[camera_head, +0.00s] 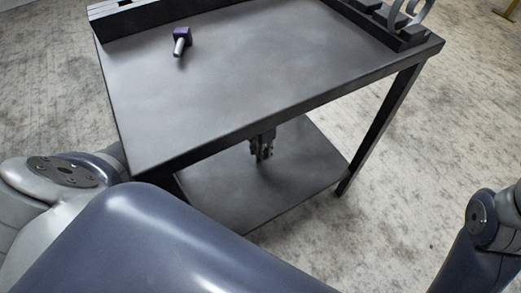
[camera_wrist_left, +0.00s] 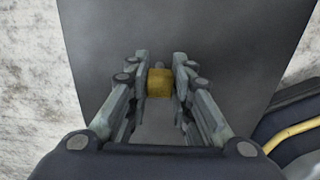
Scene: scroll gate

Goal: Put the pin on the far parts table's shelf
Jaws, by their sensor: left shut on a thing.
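My left gripper (camera_head: 261,150) reaches in under the tabletop and is over the lower shelf (camera_head: 225,200) of the dark parts table (camera_head: 250,55). In the left wrist view its fingers are shut on a yellow block-like part (camera_wrist_left: 160,82), which looks like the head of the pin. The rest of that pin is hidden, and none of its yellow shows in the head view. The dark shelf also shows behind the fingers in the left wrist view (camera_wrist_left: 235,30). Whether the pin touches the shelf cannot be told. My right gripper is not in view.
A purple-headed pin (camera_head: 182,40) with a metal shank lies on the tabletop. A dark rack with a grey curved piece (camera_head: 408,15) stands at the back right corner. A table leg (camera_head: 380,130) bounds the shelf at right. The visible shelf surface is clear.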

